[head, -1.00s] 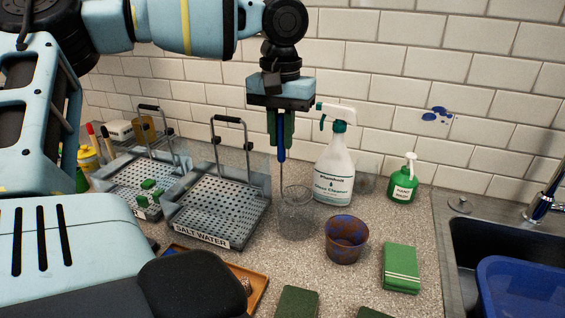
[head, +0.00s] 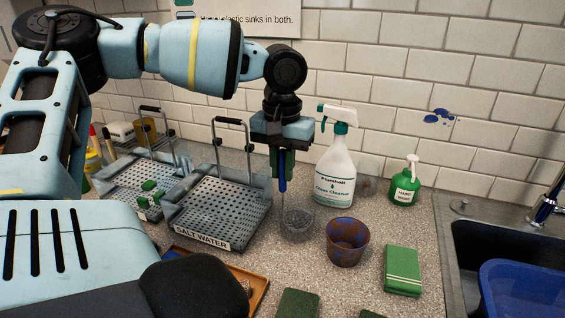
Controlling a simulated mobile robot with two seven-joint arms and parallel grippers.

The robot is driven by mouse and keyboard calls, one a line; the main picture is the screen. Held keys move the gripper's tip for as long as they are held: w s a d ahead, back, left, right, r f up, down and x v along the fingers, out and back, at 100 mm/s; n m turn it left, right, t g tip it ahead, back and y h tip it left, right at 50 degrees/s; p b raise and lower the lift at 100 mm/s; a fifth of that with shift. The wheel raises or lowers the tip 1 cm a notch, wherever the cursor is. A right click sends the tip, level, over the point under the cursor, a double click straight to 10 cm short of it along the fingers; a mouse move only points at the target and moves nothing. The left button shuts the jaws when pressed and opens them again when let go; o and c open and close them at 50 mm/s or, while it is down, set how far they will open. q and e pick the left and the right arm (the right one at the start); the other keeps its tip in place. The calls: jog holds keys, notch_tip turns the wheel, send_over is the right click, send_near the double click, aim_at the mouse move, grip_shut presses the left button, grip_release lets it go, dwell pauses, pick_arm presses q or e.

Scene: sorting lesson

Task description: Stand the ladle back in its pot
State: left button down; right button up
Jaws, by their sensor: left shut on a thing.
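My left gripper (head: 282,166) points straight down over the counter. It is shut on the blue handle of the ladle (head: 282,184), which hangs upright. The ladle's thin shaft runs down to a clear, greyish round container (head: 298,232), apparently its pot. The lower end shows at the container's left side and seems to be within its rim. The ladle's bowl is hard to make out through the see-through wall, and I cannot tell whether it touches the bottom. My right gripper is not in view.
A mottled brown-blue cup (head: 347,243) stands just right of the clear container. A spray bottle (head: 335,175) stands behind, with a green soap bottle (head: 405,185) farther right. The salt water tray (head: 215,207) is close on the left. A green sponge (head: 402,270) lies near the sink.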

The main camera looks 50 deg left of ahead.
pick_arm(q)
jog(key=shift+f, duration=0.1)
jog(key=c, duration=1.4)
grip_release()
notch_tip(320, 180, up, 12)
jog(key=shift+r, duration=0.15)
